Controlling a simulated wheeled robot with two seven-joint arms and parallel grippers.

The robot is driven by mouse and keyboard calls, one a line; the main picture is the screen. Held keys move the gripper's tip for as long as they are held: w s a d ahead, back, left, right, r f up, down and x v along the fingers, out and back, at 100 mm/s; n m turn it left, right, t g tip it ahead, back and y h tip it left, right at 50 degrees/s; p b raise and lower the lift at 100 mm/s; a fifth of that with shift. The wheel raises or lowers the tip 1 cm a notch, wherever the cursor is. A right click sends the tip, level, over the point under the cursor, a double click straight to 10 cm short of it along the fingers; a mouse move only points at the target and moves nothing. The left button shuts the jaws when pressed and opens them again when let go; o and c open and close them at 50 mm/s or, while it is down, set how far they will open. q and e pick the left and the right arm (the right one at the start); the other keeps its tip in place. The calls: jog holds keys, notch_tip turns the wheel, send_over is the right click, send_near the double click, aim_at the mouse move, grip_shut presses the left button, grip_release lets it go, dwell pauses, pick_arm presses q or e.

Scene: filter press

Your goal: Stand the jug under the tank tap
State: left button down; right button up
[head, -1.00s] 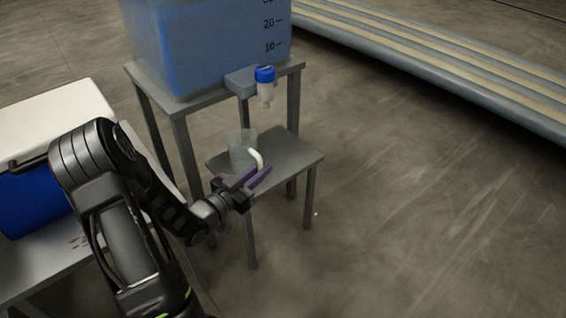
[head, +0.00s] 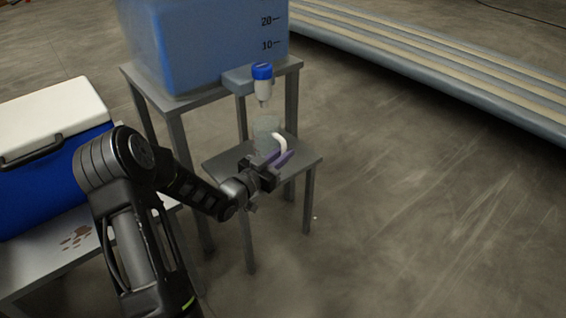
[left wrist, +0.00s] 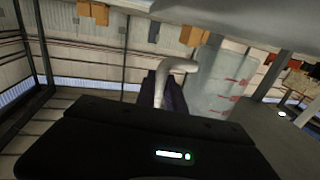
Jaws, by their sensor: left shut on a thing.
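The clear jug (head: 266,133) with a white handle is at the small low stand (head: 304,160), beneath the tank tap (head: 262,82) with its blue top. My left gripper (head: 279,160) is shut on the jug's handle. The jug looks upright; whether its base touches the stand is hidden by the gripper. In the left wrist view the white handle (left wrist: 178,66) lies between the purple fingers, and the jug wall (left wrist: 218,85) with red marks is to its right. The blue tank (head: 210,45) sits on a taller table. My right gripper is not in view.
A blue cool box (head: 50,190) with a white lid stands on a grey table (head: 35,275) at the left, beside my arm. A long striped bench-like structure (head: 440,70) runs along the back right. The floor at the right is clear.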

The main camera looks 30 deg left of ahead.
pick_arm(q)
notch_tip(320, 180, down, 2)
jog(key=shift+f, duration=0.1)
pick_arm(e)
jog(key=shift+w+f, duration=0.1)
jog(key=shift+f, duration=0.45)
pick_arm(q)
jog(key=shift+f+b, duration=0.15)
jog(key=shift+b, duration=0.2)
jog(key=c, duration=1.4)
grip_release()
jog(key=shift+c, duration=0.2)
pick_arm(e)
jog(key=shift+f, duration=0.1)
